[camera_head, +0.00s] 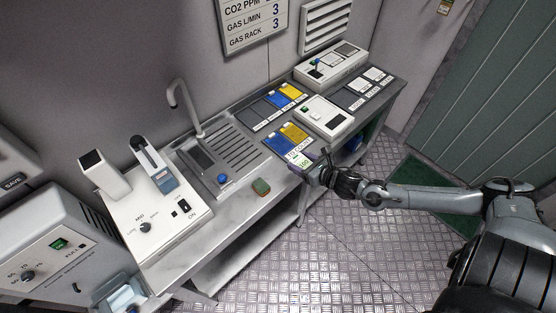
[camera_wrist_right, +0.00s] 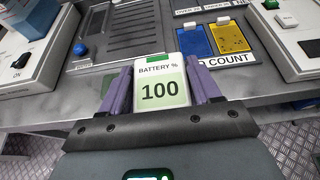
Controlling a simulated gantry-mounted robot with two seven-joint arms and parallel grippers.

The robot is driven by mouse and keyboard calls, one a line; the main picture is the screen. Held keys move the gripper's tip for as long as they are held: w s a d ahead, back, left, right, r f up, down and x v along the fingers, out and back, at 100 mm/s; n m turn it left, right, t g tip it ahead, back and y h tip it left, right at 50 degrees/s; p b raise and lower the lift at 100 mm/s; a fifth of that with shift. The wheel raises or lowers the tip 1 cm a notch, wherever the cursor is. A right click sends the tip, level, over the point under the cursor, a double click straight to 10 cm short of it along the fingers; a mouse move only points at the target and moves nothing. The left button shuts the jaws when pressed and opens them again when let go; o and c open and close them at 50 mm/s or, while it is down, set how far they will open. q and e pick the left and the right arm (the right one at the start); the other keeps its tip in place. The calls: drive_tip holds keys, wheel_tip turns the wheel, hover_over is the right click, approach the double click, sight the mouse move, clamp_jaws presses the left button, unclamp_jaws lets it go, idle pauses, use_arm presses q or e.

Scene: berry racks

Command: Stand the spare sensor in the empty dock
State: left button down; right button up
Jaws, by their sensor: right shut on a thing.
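My right gripper (camera_head: 317,170) is shut on a pale card-like device, taken to be the spare sensor (camera_head: 303,160), in front of the counter's front edge. In the right wrist view the sensor (camera_wrist_right: 160,70) sits between two purple fingers (camera_wrist_right: 158,82); its screen reads "BATTERY % 100". No empty dock can be made out for certain. A white unit (camera_head: 152,205) at the left of the counter has a dial, a switch, a tilted white block (camera_head: 104,172) and an upright dark holder with a blue-grey piece (camera_head: 164,178). My left gripper is not in view.
Blue pads (camera_head: 278,143) and yellow pads (camera_head: 295,134) lie on the counter, with a white switch box (camera_head: 325,117) beside them. A sink with a drainer (camera_head: 233,150) and tap (camera_head: 184,104) is in the middle.

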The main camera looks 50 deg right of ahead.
drive_tip(key=b, duration=0.2)
hover_over(276, 173)
wheel_tip(276, 173, down, 6)
drive_tip(key=shift+d+r, duration=0.1)
drive_tip(key=shift+r, duration=0.1)
drive_tip(key=shift+f, duration=2.05)
drive_tip(key=shift+f+b, duration=0.15)
drive_tip(key=shift+b, duration=0.15)
drive_tip(key=o, duration=1.1)
